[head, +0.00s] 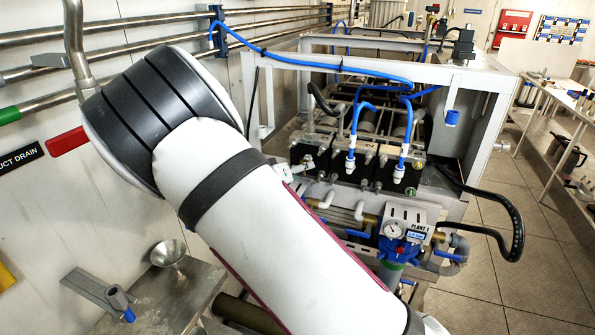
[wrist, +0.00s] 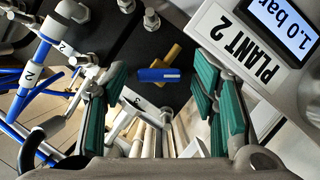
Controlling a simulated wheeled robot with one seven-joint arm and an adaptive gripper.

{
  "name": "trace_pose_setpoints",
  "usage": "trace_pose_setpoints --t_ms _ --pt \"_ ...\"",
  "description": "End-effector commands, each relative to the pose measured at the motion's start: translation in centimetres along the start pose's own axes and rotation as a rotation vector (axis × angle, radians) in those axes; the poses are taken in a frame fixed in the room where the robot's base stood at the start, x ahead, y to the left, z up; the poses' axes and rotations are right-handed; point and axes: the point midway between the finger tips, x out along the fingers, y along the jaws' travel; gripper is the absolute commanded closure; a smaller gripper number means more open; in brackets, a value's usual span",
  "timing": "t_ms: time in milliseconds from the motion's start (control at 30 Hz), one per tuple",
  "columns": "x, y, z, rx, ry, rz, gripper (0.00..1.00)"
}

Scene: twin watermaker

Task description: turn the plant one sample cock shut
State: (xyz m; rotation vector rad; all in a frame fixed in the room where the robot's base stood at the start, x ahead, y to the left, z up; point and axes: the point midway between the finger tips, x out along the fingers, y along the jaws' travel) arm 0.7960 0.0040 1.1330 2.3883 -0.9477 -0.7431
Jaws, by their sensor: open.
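A white panel marked PLANT 1 (head: 408,216) with a round gauge stands at the near front of the skid in the head view. Small blue levers sit beside it, one left (head: 358,234) and one right (head: 443,254); I cannot tell which is the sample cock. In the wrist view, a blue lever (wrist: 158,74) on a brass fitting (wrist: 172,54) lies beyond my gripper (wrist: 160,98), between the fingers as seen. My gripper is open, teal pads apart, with no visible contact. A panel marked PLANT 2 (wrist: 232,42) is close on the right. My arm hides my gripper in the head view.
Blue tubes tagged 2 (wrist: 42,55) crowd the wrist view's left. The skid's pale frame (head: 480,78) and black hoses (head: 505,215) surround the fittings. A metal funnel (head: 168,253) stands left of my arm. Tiled floor (head: 535,250) is clear at right.

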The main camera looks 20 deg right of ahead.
Motion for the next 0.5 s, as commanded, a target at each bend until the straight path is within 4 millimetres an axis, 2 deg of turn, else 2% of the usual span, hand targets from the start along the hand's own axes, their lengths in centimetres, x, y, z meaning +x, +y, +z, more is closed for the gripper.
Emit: trace_pose_setpoints --t_ms 200,400,500 --pt "0.02 0.00 -0.01 0.000 0.000 0.000 0.47" --pt "0.01 0.00 -0.01 0.000 0.000 0.000 0.92" --pt "0.00 -0.01 -0.01 0.000 0.000 -0.001 0.95"
